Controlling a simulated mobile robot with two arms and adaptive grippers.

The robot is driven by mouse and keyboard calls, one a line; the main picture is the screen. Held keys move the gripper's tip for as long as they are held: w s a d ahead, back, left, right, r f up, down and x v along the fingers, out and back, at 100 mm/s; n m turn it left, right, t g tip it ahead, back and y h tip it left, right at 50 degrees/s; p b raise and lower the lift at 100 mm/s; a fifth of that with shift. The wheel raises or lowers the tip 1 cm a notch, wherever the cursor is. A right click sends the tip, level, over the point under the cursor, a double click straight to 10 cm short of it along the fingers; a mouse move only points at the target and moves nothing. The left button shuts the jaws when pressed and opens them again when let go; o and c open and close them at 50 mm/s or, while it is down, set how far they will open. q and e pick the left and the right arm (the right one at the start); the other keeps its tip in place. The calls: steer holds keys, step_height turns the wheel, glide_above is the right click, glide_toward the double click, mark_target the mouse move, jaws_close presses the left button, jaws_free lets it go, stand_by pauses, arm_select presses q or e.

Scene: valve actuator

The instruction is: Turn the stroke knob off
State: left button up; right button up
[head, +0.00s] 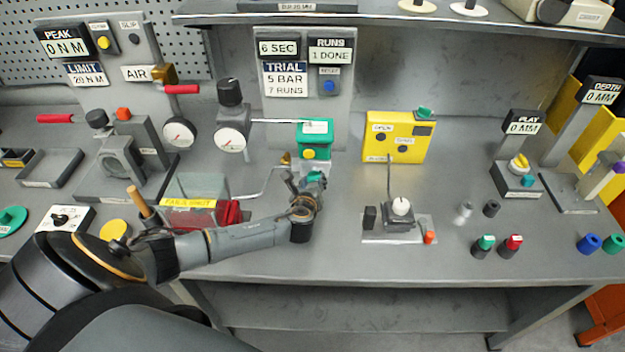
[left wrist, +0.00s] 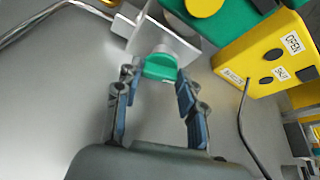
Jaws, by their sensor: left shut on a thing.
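A green knob (left wrist: 160,67) sits on the front of a grey bracket in the left wrist view. My left gripper (left wrist: 157,80) has its two blue-padded fingers on either side of the knob and is shut on it. In the head view the left gripper (head: 311,188) is at the front of the actuator, just below its green box (head: 314,140), and the green knob (head: 316,177) shows partly between the fingers. The knob's lettering, if any, cannot be read. My right gripper is in neither view.
A yellow box (head: 398,150) with OPEN and SHUT labels stands right of the actuator. A clear bin (head: 195,187) with red contents lies left, beside my left arm. A small fixture (head: 400,225) stands at front right. The bench's front middle is clear.

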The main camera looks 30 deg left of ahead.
arm_select(q)
steer(key=shift+w+d+r+m+g+y+p, duration=0.15)
steer(key=shift+r+m+g+y+p, duration=0.2)
steer(key=shift+m+p, duration=0.55)
steer(key=shift+f+p, duration=0.15)
steer(key=shift+p, duration=0.4)
steer(key=shift+f+m+g+y, duration=0.15)
steer(key=shift+m+g+y, duration=0.1)
steer(key=shift+m+y, duration=0.1)
steer(key=o, duration=1.2)
steer(key=shift+c, duration=0.2)
steer(key=v, duration=1.2)
